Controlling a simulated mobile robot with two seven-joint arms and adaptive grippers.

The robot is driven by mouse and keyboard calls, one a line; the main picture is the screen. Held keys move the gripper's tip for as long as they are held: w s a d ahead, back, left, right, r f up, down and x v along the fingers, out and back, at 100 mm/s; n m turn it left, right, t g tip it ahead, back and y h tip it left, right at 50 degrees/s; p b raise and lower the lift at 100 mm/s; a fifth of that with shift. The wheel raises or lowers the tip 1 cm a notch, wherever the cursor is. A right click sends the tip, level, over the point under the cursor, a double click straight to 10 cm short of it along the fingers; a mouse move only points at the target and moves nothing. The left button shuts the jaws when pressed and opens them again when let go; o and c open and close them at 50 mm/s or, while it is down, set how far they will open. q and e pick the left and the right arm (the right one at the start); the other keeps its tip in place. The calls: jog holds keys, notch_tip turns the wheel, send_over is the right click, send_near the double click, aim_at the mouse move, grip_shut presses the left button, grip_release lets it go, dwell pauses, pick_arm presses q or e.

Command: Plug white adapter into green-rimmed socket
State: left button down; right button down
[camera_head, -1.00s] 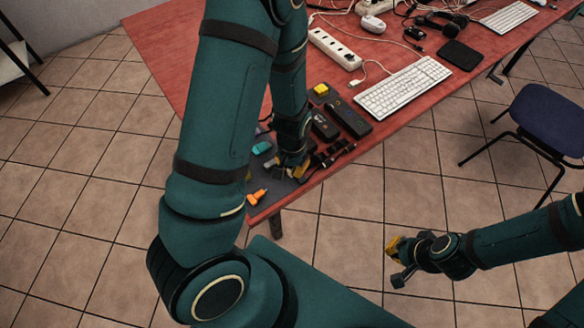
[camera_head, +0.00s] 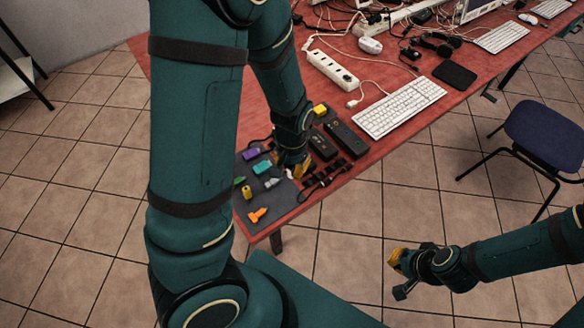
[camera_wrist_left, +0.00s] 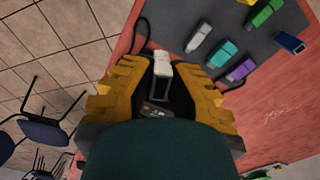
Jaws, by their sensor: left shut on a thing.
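A white adapter (camera_wrist_left: 160,65) sits between the yellow fingers of my left gripper (camera_wrist_left: 163,92) in the left wrist view, and the gripper is shut on it. In the head view my left gripper (camera_head: 297,168) is low over the near corner of the table, by the right edge of a dark mat (camera_head: 290,203). A white power strip (camera_head: 331,71) lies further back on the table. I cannot make out a green rim on any socket. My right gripper (camera_head: 400,272) hangs off the table over the floor, and its finger opening is unclear.
The mat holds small connectors: purple (camera_head: 250,153), teal (camera_head: 262,167), grey (camera_head: 271,183) and orange (camera_head: 257,214), among others. Dark adapters (camera_head: 342,137) and a black cable lie right of my left gripper. A white keyboard (camera_head: 399,107) and tangled cables lie beyond. A blue chair (camera_head: 545,130) stands right.

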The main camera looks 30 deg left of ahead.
dwell(0.5)
pick_arm(q)
jog(key=w+d+n+b, duration=0.1)
jog(key=w+d+n, duration=0.2)
jog(key=w, duration=0.5)
jog(key=w+d+n+b, duration=0.1)
jog(key=w+d+n, duration=0.2)
jog(key=w+n, duration=0.3)
jog(key=w+d+f+n+b, duration=0.1)
jog(key=w+d+n, duration=0.2)
jog(key=w, duration=0.8)
jog(key=shift+w+n, duration=0.4)
jog(key=shift+n, duration=0.4)
jog(key=shift+f+b, duration=1.9)
jog(key=shift+f, duration=0.6)
jog(key=shift+r, duration=0.1)
jog(key=shift+p, duration=0.5)
jog(key=shift+f+b, duration=0.55)
jog(key=shift+f, duration=0.6)
